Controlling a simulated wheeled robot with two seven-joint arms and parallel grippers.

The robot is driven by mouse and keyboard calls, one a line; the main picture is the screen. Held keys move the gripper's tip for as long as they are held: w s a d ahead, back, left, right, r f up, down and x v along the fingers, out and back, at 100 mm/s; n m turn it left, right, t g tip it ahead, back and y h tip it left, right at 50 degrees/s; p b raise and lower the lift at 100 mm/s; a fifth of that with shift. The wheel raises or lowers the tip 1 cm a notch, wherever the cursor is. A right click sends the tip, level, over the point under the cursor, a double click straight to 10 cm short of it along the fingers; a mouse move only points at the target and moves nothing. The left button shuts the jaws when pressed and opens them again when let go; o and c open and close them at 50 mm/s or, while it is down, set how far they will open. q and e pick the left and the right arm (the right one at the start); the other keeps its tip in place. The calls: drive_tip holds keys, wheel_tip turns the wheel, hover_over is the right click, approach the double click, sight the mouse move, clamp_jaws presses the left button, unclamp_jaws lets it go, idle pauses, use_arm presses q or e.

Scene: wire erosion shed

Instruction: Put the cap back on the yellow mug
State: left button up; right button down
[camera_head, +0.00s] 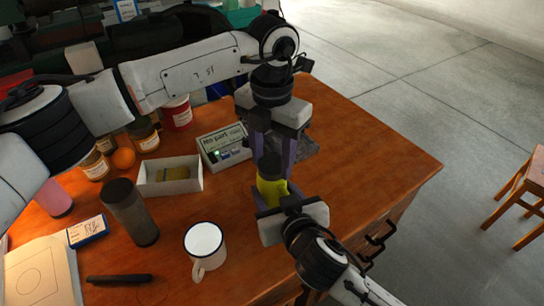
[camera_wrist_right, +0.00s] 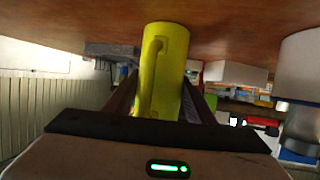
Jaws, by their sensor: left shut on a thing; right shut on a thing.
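The yellow mug (camera_head: 271,190) stands near the right part of the wooden table, and my right gripper (camera_head: 277,196) is shut on it from the front. In the right wrist view the yellow mug (camera_wrist_right: 162,75) sits between the fingers, with its handle facing the camera. A dark cap (camera_head: 269,163) is directly above the mug, between the fingers of my left gripper (camera_head: 272,160), which points down and is shut on it. The cap and mug top overlap in the picture; I cannot tell whether the cap is seated. The cap does not show clearly in the wrist view.
A white enamel mug (camera_head: 205,242), a dark tumbler (camera_head: 131,212), a white tray (camera_head: 153,188) and a device with a display (camera_head: 223,146) stand left of the grippers. Several jars stand farther back. A grey block (camera_head: 303,147) lies behind the mug. The table's right end is clear.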

use_arm(q)
drive_tip(key=o, duration=1.3)
drive_tip(key=shift+c, duration=0.2)
wheel_tip(320, 180, up, 12)
use_arm(e)
drive_tip(key=c, duration=0.7)
unclamp_jaws()
drive_tip(key=shift+c, duration=0.2)
drive_tip(key=shift+s, duration=0.1)
use_arm(q)
drive_tip(key=shift+r, duration=0.15)
use_arm(e)
drive_tip(key=v, duration=1)
